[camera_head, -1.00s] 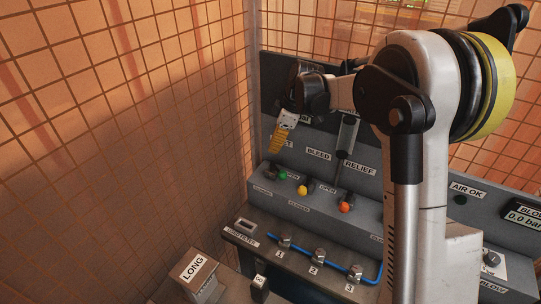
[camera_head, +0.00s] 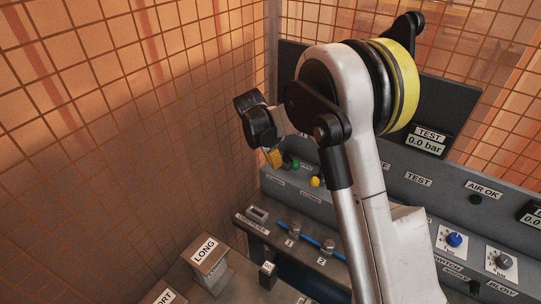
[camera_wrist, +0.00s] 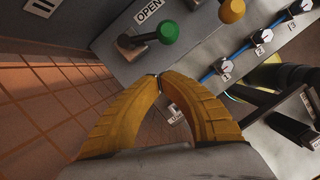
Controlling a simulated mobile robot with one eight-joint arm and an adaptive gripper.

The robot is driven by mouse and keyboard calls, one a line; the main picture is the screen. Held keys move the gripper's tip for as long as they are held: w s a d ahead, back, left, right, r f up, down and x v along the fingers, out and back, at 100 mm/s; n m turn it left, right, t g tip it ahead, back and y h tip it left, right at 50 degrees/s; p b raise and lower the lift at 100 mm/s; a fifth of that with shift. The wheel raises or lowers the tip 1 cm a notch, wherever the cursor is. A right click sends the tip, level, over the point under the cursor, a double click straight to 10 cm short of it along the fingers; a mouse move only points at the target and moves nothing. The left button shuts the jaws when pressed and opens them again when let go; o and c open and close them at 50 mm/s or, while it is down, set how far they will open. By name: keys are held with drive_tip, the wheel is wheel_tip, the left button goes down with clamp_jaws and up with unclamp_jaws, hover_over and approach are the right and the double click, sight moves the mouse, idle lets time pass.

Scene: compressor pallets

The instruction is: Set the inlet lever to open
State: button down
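The lever with the green knob (camera_head: 295,166) is on the sloped grey panel at the far left of its row. Its label in the head view is not readable. In the wrist view the green knob (camera_wrist: 168,30) is on a dark stem, with an OPEN label (camera_wrist: 149,10) beside it. My gripper (camera_head: 276,158), with yellow fingers, is just left of the green knob in the head view. In the wrist view its fingertips (camera_wrist: 159,77) meet, with nothing between them, and appear apart from the green knob.
A lever with a yellow knob (camera_head: 315,182) is right of the green one. Below run numbered fittings on a blue hose (camera_head: 309,240). A block marked LONG (camera_head: 206,252) stands in front. The mesh wall (camera_head: 150,130) is close on the left. My arm hides part of the panel.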

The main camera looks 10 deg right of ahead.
sight(293, 162)
drive_tip(key=shift+w+d+f, duration=0.15)
drive_tip(key=shift+w+d, duration=0.05)
drive_tip(key=shift+d, duration=0.45)
drive_tip(key=shift+w+d+f, duration=0.15)
drive_tip(key=shift+d+f, duration=0.05)
drive_tip(key=shift+d, duration=0.4)
drive_tip(key=shift+w+d+f, duration=0.15)
drive_tip(key=shift+w+d, duration=0.05)
drive_tip(key=shift+d, duration=0.45)
drive_tip(key=n, duration=0.1)
drive_tip(key=d+n+b, duration=0.1)
drive_tip(key=shift+s+d+n+t, duration=0.2)
drive_tip(key=shift+n+t, duration=0.1)
drive_tip(key=shift+d+b, duration=0.35)
drive_tip(key=shift+d, duration=0.2)
drive_tip(key=shift+a, duration=0.1)
